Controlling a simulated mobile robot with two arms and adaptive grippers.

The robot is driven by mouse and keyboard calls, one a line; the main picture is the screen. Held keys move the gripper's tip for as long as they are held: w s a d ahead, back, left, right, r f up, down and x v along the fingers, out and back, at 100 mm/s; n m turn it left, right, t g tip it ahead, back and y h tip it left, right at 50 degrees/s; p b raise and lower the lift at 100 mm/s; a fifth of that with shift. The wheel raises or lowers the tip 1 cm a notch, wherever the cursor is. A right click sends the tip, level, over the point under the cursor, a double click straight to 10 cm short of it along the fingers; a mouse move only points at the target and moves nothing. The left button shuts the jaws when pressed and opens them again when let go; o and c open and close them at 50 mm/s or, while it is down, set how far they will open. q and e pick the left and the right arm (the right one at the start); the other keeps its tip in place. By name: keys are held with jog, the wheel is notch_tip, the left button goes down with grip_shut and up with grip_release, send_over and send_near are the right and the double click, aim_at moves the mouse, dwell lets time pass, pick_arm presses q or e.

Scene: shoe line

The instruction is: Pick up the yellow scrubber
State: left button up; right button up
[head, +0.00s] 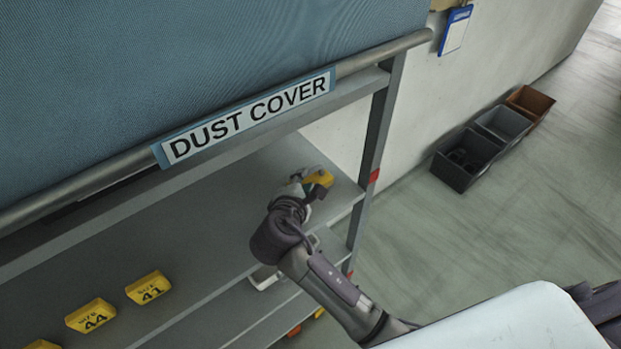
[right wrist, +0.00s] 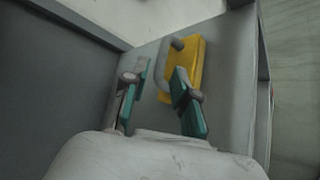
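The yellow scrubber (head: 320,178) is at the far right end of the grey shelf, by the upright post. In the right wrist view it is a yellow block (right wrist: 209,62) with a curved grey handle (right wrist: 164,57). My right gripper (head: 305,187) is at the scrubber in the head view and partly hides it. In the right wrist view its two teal fingers (right wrist: 160,75) are apart, with the handle ahead of and partly between their tips. The right finger overlaps the yellow block; whether it touches cannot be told. My left gripper is out of view.
A blue dust cover (head: 200,70) hangs over a rail above the shelf (head: 215,235). Yellow size tags (head: 148,288) stand along the shelf at left. A lower shelf (head: 245,320) lies below. Bins (head: 470,155) sit on the floor by the wall.

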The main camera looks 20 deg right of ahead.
aim_at(311, 173)
jog(key=shift+w+d+f, duration=0.15)
jog(key=shift+w, duration=0.15)
jog(key=p+x, duration=0.1)
jog(key=x, duration=0.1)
jog(key=p+x, duration=0.1)
jog(key=x, duration=0.1)
jog(key=shift+w+d+f+p, duration=0.1)
jog(key=shift+w+d+p, duration=0.05)
jog(key=shift+d+p, duration=0.2)
jog(key=shift+w+d+f, duration=0.2)
jog(key=shift+w+f, duration=0.05)
jog(key=shift+w, duration=0.05)
jog(key=shift+a, duration=0.1)
jog(key=shift+c, duration=0.2)
jog(key=shift+s, duration=0.1)
grip_shut()
